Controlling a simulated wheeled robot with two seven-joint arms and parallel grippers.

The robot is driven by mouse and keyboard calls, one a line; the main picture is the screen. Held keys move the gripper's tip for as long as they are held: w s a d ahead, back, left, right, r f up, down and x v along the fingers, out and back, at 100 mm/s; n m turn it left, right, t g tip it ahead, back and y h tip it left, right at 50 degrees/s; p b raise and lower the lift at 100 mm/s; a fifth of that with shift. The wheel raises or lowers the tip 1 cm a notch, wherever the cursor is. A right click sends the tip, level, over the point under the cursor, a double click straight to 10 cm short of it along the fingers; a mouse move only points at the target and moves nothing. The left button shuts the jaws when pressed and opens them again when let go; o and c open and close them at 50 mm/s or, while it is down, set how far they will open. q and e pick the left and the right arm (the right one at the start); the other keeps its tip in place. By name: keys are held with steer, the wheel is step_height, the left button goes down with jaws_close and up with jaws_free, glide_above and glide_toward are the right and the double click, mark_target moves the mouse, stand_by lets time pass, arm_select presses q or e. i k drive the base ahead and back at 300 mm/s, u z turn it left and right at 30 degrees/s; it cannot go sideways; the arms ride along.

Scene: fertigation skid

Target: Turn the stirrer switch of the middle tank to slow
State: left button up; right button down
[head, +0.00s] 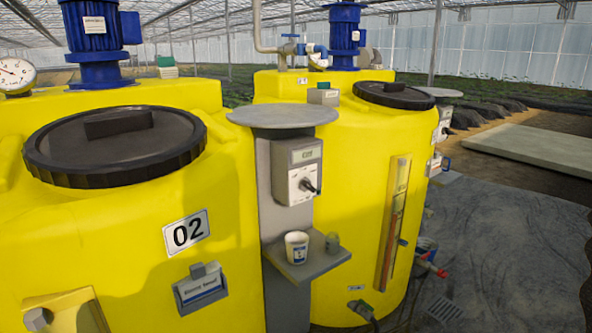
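A grey control box (297,170) is mounted on a grey post between two yellow tanks. It has a small display at the top and a white dial plate with a black switch handle (309,187) pointing to the lower right. The dial's markings are too small to read. The left tank (120,235) carries a plate marked 02 (187,232); the other yellow tank (350,190) stands to its right. The frame does not show which tank the box serves. Neither of my grippers is in view.
A round grey plate (282,115) tops the post. A similar box (441,124) shows past the right tank. Open floor (500,240) lies at right.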

mark_target(305, 185)
steer(key=z, duration=1.1)
steer(key=i, duration=1.7)
steer(key=u, duration=2.8)
